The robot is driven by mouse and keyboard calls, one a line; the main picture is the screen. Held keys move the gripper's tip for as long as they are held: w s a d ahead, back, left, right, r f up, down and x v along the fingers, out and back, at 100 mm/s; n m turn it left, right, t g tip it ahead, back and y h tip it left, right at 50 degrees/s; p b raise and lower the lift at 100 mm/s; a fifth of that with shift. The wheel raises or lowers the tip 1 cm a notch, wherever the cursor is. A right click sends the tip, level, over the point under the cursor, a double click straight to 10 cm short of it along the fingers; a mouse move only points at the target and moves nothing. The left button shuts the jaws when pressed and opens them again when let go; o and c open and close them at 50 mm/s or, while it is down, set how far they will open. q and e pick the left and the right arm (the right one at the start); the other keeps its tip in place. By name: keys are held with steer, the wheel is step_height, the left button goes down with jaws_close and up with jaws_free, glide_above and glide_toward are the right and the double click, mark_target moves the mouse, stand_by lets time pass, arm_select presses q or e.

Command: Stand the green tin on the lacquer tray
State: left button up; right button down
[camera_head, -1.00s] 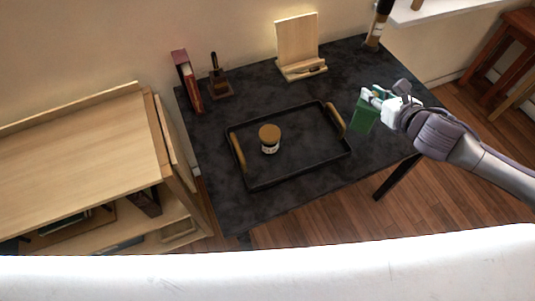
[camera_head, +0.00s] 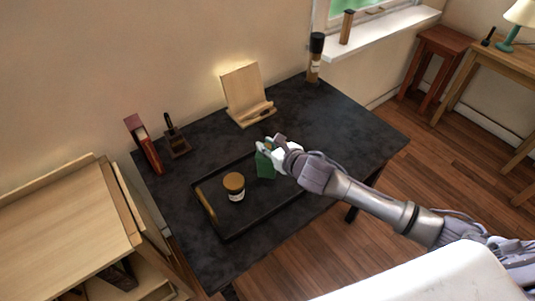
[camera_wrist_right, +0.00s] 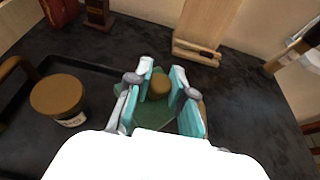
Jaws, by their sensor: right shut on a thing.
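The green tin (camera_head: 265,166) is held in my right gripper (camera_head: 268,146), over the right part of the lacquer tray in the head view. In the right wrist view the green tin (camera_wrist_right: 148,112), with a brownish round top, sits between the teal fingers of my right gripper (camera_wrist_right: 160,88). I cannot tell whether its base touches the tray. The black lacquer tray (camera_head: 226,235) lies on the dark table; my right arm hides its right handle in the head view. My left gripper is not in view.
A jar with a brown lid (camera_head: 234,186) stands on the tray, left of the tin. Behind are a red book (camera_head: 144,146), a small dark wooden stand (camera_head: 177,144) and a wooden easel stand (camera_head: 243,95). A tall dark-capped bottle (camera_head: 315,60) stands at the table's back corner.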

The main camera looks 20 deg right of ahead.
steer(key=shift+f, duration=1.95)
steer(key=c, duration=1)
jaws_free()
steer(key=shift+s, duration=0.1)
steer(key=shift+v, duration=6)
